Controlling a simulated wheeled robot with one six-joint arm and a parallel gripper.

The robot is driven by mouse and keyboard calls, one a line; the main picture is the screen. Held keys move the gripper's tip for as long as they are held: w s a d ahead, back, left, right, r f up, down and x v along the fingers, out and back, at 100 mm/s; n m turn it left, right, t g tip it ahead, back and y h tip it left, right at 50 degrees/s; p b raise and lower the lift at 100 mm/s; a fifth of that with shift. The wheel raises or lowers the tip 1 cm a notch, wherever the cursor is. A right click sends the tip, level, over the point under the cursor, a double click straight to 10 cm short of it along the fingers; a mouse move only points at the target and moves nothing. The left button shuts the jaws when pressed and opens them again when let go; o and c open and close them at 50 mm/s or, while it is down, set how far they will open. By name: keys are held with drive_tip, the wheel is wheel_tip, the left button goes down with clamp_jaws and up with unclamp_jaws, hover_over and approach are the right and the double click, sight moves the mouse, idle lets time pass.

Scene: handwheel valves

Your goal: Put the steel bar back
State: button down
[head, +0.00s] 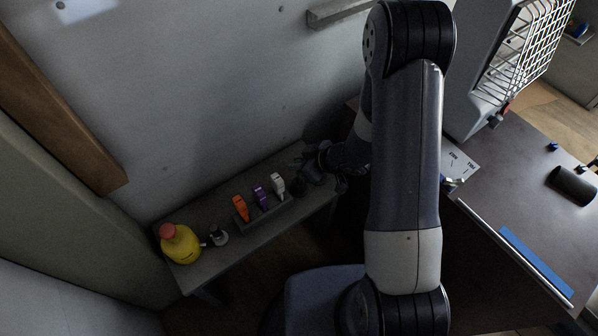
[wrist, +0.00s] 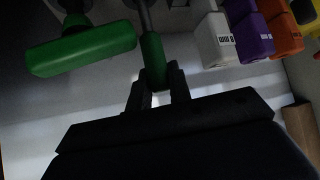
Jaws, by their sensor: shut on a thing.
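The steel bar (wrist: 153,55) is a grey rod with a green sleeve at its near end, seen in the wrist view. My gripper (wrist: 158,78) is shut on the green sleeve, with one dark finger on each side. The bar's far end runs out of the top of the picture, so I cannot tell what it touches. In the head view my gripper (head: 320,165) is a dark shape by the wall, over the right end of a low grey bench (head: 205,255). The bar cannot be made out there.
A green T-shaped handle (wrist: 85,50) is just left of the bar. White (head: 277,184), purple (head: 260,196) and orange (head: 241,208) pieces stand in a holder on the bench, left of my gripper. A yellow bottle (head: 180,245) is at its left end. A dark table (head: 520,190) is at right.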

drive_tip(key=shift+f+b, duration=0.55)
drive_tip(key=shift+f, duration=1.2)
drive_tip(key=shift+f, duration=0.3)
drive_tip(key=c, duration=1.3)
unclamp_jaws()
drive_tip(key=shift+r, duration=0.1)
drive_tip(key=shift+r, duration=0.25)
drive_tip(key=p+v, duration=0.3)
drive_tip(key=v, duration=0.9)
